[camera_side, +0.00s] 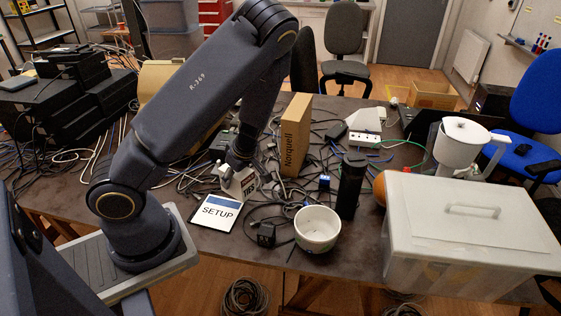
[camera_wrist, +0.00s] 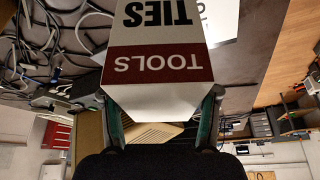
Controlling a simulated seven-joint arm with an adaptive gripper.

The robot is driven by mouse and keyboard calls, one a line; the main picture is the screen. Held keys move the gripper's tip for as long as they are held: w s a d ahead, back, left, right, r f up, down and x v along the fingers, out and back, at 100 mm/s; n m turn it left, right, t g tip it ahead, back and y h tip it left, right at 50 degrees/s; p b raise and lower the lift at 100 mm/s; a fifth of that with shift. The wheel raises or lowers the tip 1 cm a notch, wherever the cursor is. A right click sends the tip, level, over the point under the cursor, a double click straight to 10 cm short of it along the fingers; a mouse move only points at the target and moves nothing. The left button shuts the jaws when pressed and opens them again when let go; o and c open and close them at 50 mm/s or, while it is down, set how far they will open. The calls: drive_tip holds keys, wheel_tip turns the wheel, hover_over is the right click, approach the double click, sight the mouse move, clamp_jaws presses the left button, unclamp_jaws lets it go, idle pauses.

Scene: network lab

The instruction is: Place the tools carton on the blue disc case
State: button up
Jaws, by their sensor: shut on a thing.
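The tools carton (camera_side: 243,186) is a small white box with a dark red band and black lettering. In the wrist view the carton (camera_wrist: 158,68) shows "TOOLS" and "TIES" upside down and fills the middle. My gripper (camera_side: 236,168) is shut on its upper part; the fingers of my gripper (camera_wrist: 161,103) press on both sides. The blue disc case (camera_side: 216,211) is a flat white square with a blue band and "SETUP", lying on the table. The carton is just behind and right of the case in the side view; whether its underside touches anything is unclear.
A tall brown Norquell box (camera_side: 296,136) stands right of the carton. A white bowl (camera_side: 317,229), a black bottle (camera_side: 351,187) and a large lidded bin (camera_side: 470,235) are farther right. Loose cables (camera_side: 275,203) lie around the carton and case.

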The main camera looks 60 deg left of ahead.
drive_tip(key=s+a+n+g+h, duration=0.1)
drive_tip(key=s+a+n+g, duration=0.1)
drive_tip(key=s+n, duration=0.45)
drive_tip(key=m, duration=0.1)
hover_over(214, 210)
wheel_tip(214, 210, down, 7)
drive_tip(key=shift+r, duration=0.15)
drive_tip(key=shift+s, duration=0.1)
drive_tip(key=o, duration=1.3)
drive_tip(key=shift+o, duration=0.2)
